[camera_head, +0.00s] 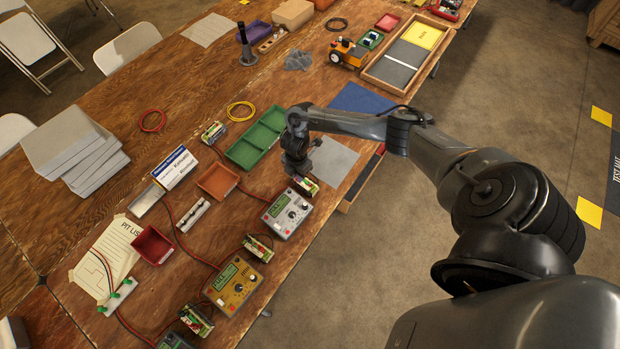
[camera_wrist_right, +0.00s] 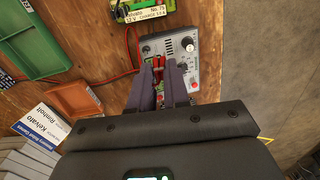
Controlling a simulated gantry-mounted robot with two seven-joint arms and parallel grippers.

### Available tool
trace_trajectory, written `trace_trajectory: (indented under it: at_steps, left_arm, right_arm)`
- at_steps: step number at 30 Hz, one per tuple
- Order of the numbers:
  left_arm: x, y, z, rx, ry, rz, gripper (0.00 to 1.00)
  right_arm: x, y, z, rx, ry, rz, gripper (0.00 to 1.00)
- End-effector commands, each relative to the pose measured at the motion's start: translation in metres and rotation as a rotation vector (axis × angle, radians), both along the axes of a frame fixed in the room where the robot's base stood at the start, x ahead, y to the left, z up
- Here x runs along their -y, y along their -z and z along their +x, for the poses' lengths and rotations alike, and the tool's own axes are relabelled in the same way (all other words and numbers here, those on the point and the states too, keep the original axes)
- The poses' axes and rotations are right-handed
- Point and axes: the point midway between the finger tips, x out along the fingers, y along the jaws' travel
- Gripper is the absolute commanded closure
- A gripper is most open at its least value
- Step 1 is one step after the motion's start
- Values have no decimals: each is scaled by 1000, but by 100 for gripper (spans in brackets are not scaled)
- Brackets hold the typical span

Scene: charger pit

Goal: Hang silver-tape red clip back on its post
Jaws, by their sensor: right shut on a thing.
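In the wrist view my right gripper (camera_wrist_right: 160,86) is shut on a red clip (camera_wrist_right: 158,62), held between the two dark fingers over the left edge of a silver charger (camera_wrist_right: 205,46). I cannot make out silver tape on the clip, and the fingers hide much of it. In the head view the silver charger (camera_head: 288,213) lies just below my right gripper (camera_head: 297,172); the clip is too small to tell there. My left gripper is not in view.
A green-cased battery (camera_wrist_right: 142,12) lies beside the charger. A gold charger (camera_head: 234,285) stands nearer, with more batteries along the row. Red leads run over the wood. An orange tray (camera_head: 217,181), a green tray (camera_head: 255,140) and a white sign (camera_head: 175,167) stand left of my gripper.

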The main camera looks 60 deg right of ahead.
Motion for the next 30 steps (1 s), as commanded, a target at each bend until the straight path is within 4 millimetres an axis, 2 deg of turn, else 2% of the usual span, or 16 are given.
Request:
trace_trajectory:
  at_steps: [1,6,16,24,30]
  left_arm:
    - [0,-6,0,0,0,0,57]
    - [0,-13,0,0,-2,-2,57]
    - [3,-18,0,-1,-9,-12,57]
    - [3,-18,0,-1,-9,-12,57]
    - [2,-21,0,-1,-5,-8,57]
  right_arm:
    - [-14,-3,6,2,-3,4,100]
    - [-53,-3,20,1,-4,3,100]
    - [-120,-1,45,0,-1,2,100]
    - [-150,0,56,0,0,1,100]
    - [-151,-1,57,1,2,-1,100]
